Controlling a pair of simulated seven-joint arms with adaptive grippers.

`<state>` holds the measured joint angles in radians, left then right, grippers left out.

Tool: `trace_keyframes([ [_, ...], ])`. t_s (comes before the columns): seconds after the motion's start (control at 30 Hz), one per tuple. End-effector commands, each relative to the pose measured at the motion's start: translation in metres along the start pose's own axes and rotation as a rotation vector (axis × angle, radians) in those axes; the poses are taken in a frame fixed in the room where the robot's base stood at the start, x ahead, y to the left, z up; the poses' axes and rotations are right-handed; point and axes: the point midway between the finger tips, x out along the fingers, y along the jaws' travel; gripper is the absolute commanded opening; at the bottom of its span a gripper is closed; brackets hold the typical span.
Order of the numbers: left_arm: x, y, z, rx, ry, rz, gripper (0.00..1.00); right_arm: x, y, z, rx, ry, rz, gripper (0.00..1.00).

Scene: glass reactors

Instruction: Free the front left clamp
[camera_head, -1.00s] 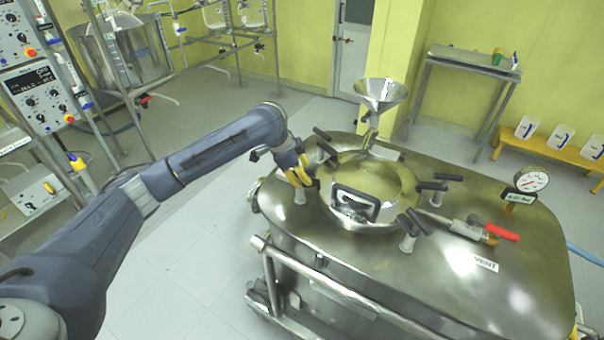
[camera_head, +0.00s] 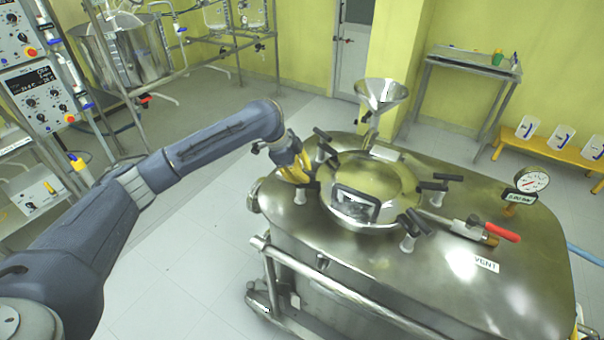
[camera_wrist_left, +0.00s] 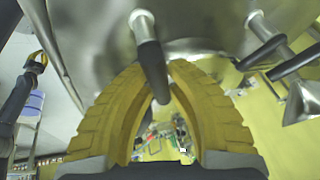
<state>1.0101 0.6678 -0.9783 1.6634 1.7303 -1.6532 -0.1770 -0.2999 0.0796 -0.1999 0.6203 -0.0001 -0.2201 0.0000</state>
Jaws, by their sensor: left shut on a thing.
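The front left clamp (camera_head: 300,195) stands at the left rim of the round lid (camera_head: 375,180) on the steel vessel. Its pale post shows below my left gripper (camera_head: 304,182), whose yellow fingers cover most of its handle. In the left wrist view the black clamp handle (camera_wrist_left: 150,62) lies between the two yellow fingertips (camera_wrist_left: 153,72), and the gripper is shut on it. Whether the clamp is loose cannot be told.
Other black-handled clamps stand around the lid, at back left (camera_head: 323,137), right (camera_head: 433,185) and front right (camera_head: 411,230). A steel funnel (camera_head: 382,95) rises behind the lid. A red-handled vent valve (camera_head: 500,231) and a pressure gauge (camera_head: 531,180) stand to the right.

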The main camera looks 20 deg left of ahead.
Motion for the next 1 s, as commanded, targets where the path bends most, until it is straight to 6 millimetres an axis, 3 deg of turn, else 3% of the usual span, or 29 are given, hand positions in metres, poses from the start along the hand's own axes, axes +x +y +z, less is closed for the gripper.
trace_keyframes([
  [1.0,0.0004,0.0072,-0.0004,0.868,0.191,0.365,0.0,0.0,0.0003,0.0002,0.0,0.0,0.0,0.0],
])
